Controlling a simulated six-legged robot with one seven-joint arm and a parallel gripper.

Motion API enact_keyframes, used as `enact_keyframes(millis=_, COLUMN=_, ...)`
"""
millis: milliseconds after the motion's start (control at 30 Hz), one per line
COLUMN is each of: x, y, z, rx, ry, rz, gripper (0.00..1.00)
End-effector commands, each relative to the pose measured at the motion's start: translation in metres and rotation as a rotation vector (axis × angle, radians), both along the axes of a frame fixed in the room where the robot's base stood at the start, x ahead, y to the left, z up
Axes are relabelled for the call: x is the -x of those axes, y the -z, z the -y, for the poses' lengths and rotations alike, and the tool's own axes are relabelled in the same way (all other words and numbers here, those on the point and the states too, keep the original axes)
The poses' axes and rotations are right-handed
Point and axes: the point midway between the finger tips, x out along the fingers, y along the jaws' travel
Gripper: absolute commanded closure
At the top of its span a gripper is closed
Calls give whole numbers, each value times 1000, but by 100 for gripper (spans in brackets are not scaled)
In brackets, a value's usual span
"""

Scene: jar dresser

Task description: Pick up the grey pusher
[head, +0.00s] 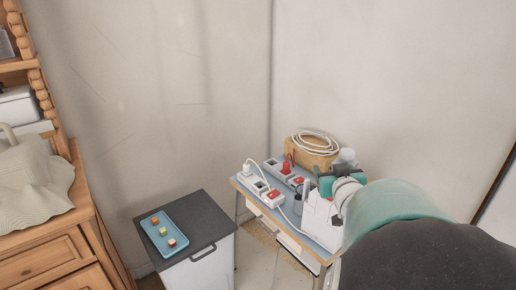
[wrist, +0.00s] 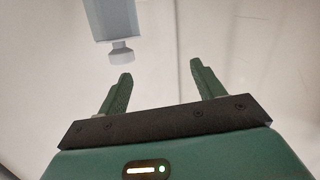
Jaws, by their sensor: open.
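A pale grey piece, which looks like the grey pusher (head: 347,156), shows just behind my gripper (head: 327,183) above the side table at the right. In the wrist view a grey block with a narrow neck and round knob (wrist: 121,53) enters from the top edge; it appears to be the same piece. My gripper (wrist: 160,70) is open, with nothing between its two green fingers. The knob is beyond and slightly left of the fingertips, apart from them. A white appliance (head: 322,218) stands under my gripper, partly hidden by my arm.
The side table (head: 318,245) also holds power strips (head: 265,191) with red plugs and a wooden box (head: 312,151) with a coiled white cable. A dark-topped cabinet (head: 205,216) with a blue tray (head: 151,231) stands left of it. A wooden dresser (head: 45,248) is at far left.

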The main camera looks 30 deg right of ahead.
Motion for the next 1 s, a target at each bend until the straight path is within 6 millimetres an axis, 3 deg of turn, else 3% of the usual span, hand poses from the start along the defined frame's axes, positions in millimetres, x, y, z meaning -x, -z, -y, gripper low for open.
enact_keyframes(millis=33, x=12, y=6, z=20, rx=-1, ry=7, rz=37, gripper=32)
enact_keyframes(millis=100, x=25, y=9, z=36, rx=2, ry=-7, rz=96, gripper=32)
enact_keyframes(millis=367, x=53, y=12, z=61, rx=2, ry=-50, rz=225, gripper=32)
enact_keyframes(millis=467, x=46, y=12, z=66, rx=2, ry=-57, rz=234, gripper=32)
enact_keyframes(millis=800, x=-7, y=11, z=97, rx=3, ry=-58, rz=233, gripper=32)
enact_keyframes(millis=1000, x=-20, y=11, z=105, rx=3, ry=-57, rz=232, gripper=32)
